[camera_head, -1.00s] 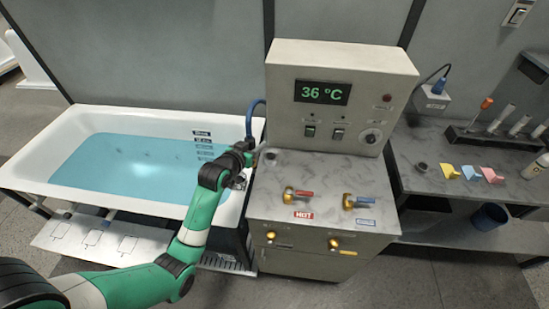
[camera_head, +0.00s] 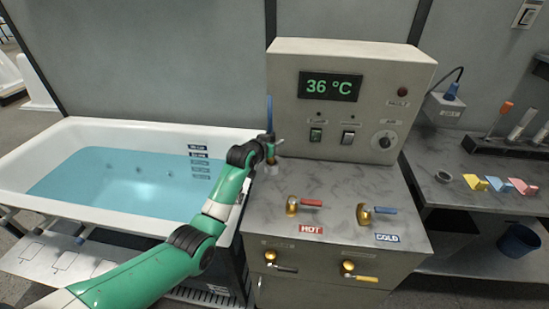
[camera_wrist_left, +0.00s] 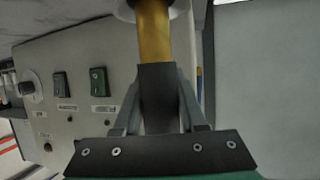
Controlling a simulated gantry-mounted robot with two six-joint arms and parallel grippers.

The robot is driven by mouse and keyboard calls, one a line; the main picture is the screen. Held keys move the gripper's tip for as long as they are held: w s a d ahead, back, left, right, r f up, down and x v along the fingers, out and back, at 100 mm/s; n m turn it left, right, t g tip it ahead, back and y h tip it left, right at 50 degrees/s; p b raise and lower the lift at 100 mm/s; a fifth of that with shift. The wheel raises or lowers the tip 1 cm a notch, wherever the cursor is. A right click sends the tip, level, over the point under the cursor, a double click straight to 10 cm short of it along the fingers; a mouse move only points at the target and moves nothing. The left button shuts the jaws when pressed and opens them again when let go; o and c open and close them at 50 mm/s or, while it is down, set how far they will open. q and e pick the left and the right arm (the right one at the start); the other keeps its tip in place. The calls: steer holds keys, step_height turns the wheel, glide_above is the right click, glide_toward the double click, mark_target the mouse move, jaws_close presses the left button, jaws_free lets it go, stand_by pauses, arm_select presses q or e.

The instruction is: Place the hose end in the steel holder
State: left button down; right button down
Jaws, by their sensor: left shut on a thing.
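My left gripper (camera_head: 271,150) is at the left side of the control cabinet, just above its marble top. In the left wrist view its fingers (camera_wrist_left: 157,78) are shut on the brass hose end (camera_wrist_left: 154,35). The blue hose (camera_head: 269,112) rises upright behind the gripper in the head view. A small steel cup, likely the holder (camera_head: 272,168), stands on the marble top right below the gripper. A pale round rim (camera_wrist_left: 180,6) surrounds the far end of the brass tube in the wrist view; I cannot tell how deep the tube sits. My right gripper is out of view.
The control cabinet (camera_head: 345,100) with its 36 °C display stands close to the right. Hot (camera_head: 304,204) and cold (camera_head: 375,212) taps stick up from the marble top. The filled bathtub (camera_head: 60,150) lies left. A side bench (camera_head: 485,200) holds coloured blocks.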

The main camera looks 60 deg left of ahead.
arm_select(q)
steer(key=shift+w+a+f+b, duration=0.1)
steer(key=shift+f+b, duration=0.35)
steer(key=shift+f, duration=0.5)
steer(key=shift+w+a+f+b, duration=0.1)
steer(key=shift+f+b, duration=0.3)
steer(key=shift+f, duration=0.5)
steer(key=shift+f, duration=0.1)
steer(key=shift+c, duration=2.3)
jaws_free()
